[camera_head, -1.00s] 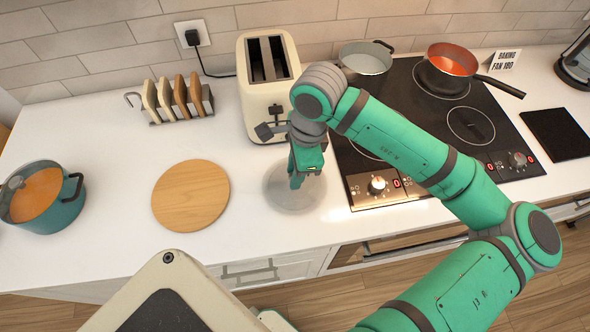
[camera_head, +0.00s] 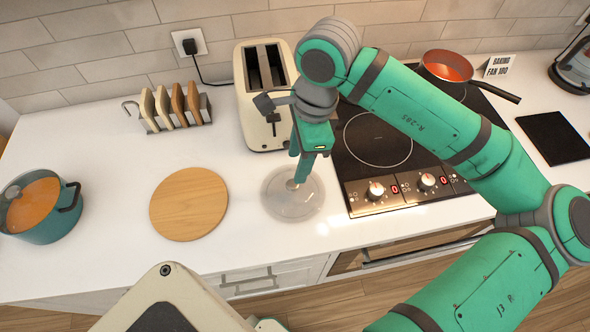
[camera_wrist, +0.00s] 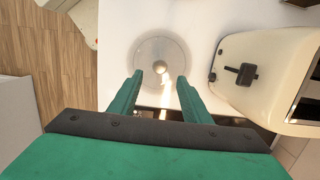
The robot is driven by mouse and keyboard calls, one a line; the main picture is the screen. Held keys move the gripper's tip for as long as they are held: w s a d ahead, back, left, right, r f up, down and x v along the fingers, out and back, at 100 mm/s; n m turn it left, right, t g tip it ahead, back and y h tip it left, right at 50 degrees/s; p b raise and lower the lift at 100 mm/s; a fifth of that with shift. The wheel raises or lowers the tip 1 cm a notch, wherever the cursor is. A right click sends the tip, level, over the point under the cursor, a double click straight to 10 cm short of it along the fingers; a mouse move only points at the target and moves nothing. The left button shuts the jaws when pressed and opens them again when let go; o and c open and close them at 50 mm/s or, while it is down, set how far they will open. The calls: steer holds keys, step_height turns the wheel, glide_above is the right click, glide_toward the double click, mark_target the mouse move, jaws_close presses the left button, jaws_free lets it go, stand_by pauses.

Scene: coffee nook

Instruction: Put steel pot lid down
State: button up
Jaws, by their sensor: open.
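The steel pot lid (camera_head: 280,207) is a round, see-through disc with a pale rim. It lies flat on the white counter in front of the toaster, and its small round knob shows in the wrist view (camera_wrist: 160,67). My gripper (camera_head: 297,184) is above the lid, pointing down. In the wrist view its two fingers (camera_wrist: 158,78) are spread apart with nothing between them, and the lid with its knob lies beyond the fingertips, apart from them. The gripper covers part of the lid in the head view.
A cream toaster (camera_head: 265,118) stands close behind the lid. A round wooden board (camera_head: 189,204) lies to the left, and a teal pot (camera_head: 45,222) stands at far left. The cooktop (camera_head: 375,146) is to the right, with an orange pan (camera_head: 447,66). Counter around the board is clear.

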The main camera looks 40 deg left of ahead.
steer(key=shift+w+d+r, duration=0.15)
steer(key=shift+r, duration=1.65)
